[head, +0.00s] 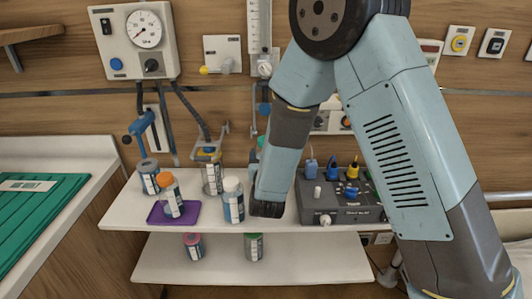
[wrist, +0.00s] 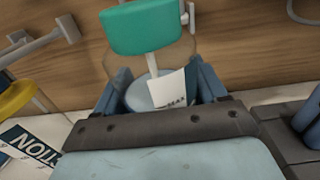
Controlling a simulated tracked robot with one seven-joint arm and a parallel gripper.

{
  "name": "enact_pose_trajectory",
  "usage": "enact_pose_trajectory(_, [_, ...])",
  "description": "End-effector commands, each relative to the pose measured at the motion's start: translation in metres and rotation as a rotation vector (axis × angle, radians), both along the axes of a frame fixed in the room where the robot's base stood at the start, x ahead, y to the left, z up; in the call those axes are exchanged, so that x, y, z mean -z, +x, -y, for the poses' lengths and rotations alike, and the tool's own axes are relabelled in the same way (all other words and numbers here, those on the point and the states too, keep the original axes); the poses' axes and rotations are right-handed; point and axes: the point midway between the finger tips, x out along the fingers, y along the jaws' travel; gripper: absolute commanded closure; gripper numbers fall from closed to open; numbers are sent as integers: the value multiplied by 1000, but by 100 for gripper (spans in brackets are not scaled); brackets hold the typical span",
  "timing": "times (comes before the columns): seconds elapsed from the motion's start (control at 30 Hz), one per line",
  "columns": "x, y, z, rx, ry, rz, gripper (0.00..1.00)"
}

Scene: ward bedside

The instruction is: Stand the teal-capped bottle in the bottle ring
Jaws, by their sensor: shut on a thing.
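The teal-capped bottle (wrist: 150,28) is clear with a white label and stands between my gripper's blue fingers in the wrist view. My gripper (wrist: 165,88) is shut on it, below the cap. I cannot tell whether the bottle touches the shelf. A thin grey curved loop (wrist: 303,18) shows near the wall at upper right in the wrist view; I cannot tell whether it is the bottle ring.
On the upper shelf (head: 130,214) are a white-capped bottle (head: 233,200), an orange-capped bottle (head: 170,195) on a purple mat (head: 158,215), a yellow-topped jar (head: 211,174) and a grey control box (head: 342,208). Pink-capped (head: 194,246) and green-capped (head: 253,247) bottles stand on the lower shelf.

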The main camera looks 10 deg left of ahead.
Motion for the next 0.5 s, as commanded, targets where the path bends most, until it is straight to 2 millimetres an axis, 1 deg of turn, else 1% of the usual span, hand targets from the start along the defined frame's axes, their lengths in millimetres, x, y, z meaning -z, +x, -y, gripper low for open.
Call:
enact_pose_trajectory(0.3, [26,1,1,2,0,0,70])
enact_pose_trajectory(0.5, [38,1,2,3,0,0,70])
